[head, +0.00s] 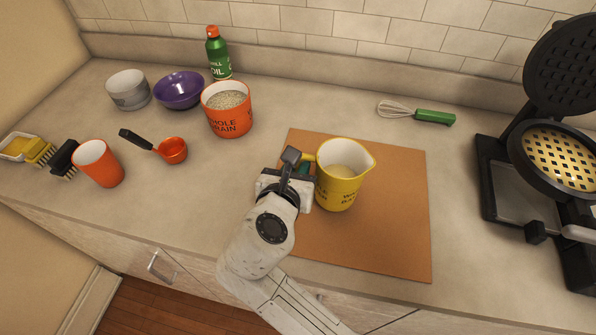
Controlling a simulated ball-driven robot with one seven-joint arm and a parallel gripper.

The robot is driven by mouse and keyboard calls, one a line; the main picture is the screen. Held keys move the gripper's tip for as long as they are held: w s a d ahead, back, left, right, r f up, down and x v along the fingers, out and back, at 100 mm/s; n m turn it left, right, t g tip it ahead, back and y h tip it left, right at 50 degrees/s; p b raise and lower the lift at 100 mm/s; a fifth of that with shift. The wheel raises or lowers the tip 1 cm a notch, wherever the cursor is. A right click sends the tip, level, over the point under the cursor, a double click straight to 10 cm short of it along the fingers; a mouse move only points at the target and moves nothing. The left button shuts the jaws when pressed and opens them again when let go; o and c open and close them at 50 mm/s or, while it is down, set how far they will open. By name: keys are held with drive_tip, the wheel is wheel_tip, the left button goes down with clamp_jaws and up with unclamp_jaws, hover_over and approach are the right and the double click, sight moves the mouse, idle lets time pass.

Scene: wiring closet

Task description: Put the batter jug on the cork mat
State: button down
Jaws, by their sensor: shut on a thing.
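The batter jug (340,188) is yellow with dark lettering and holds pale batter. It is upright over the left-middle part of the cork mat (395,240), a flat brown rectangle on the counter. I cannot tell whether its base touches the mat or is slightly above it. My gripper (305,172) comes in from the lower left and is shut on the jug's handle side. The handle is mostly hidden by the gripper.
A black waffle iron (490,185) stands open at the right. A green-handled whisk (435,116) lies behind the mat. An orange whole grain tub (229,122), purple bowl (180,91), green oil bottle (217,58), orange scoop (173,151) and orange cup (105,170) are at the left.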

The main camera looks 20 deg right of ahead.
drive_tip(key=shift+f, duration=0.9)
drive_tip(key=c, duration=1.1)
unclamp_jaws()
drive_tip(key=shift+o, duration=0.2)
drive_tip(key=v, duration=1.2)
